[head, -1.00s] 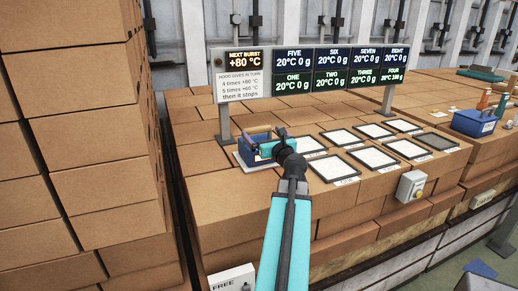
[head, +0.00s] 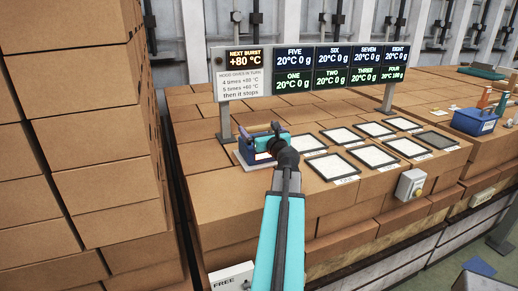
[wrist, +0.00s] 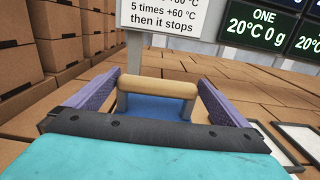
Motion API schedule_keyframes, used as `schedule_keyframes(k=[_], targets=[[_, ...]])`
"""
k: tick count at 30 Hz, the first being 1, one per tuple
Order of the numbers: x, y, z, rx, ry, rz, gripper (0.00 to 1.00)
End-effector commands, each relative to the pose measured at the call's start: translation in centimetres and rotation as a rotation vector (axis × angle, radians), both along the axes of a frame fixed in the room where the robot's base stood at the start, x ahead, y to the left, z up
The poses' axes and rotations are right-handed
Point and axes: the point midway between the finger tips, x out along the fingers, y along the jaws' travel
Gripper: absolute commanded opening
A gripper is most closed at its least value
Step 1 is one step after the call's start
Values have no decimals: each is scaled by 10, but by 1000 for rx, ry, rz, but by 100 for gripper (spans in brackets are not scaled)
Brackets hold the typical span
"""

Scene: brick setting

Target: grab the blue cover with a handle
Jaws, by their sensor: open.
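The blue cover (wrist: 158,108) is in the wrist view, with a tan bar handle (wrist: 155,88) on posts above it. My gripper (wrist: 154,92) is open, with one purple-grey finger on each side of the handle. The handle lies between the fingers, with a gap visible on both sides. The near part of the cover is hidden behind my gripper's body. In the head view my gripper (head: 268,141) is at the blue cover (head: 245,148), on the left of the brick top, and hides much of it.
A sign board (head: 310,72) on posts stands behind. Several framed white panels (head: 331,166) lie to the right. A blue crate (head: 474,121) stands farther right. Tall brick stacks (head: 90,150) rise on the left. A grey box with a yellow button (head: 410,184) sits at the front edge.

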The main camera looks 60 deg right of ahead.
Motion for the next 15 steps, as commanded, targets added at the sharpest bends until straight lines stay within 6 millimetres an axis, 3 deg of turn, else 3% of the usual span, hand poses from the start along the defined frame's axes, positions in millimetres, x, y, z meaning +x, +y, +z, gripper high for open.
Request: schedule_keyframes(k=[9, 15], targets=[[27, -19, 2, 1, 1, 0, 100], [35, -24, 1, 1, -1, -1, 100]])
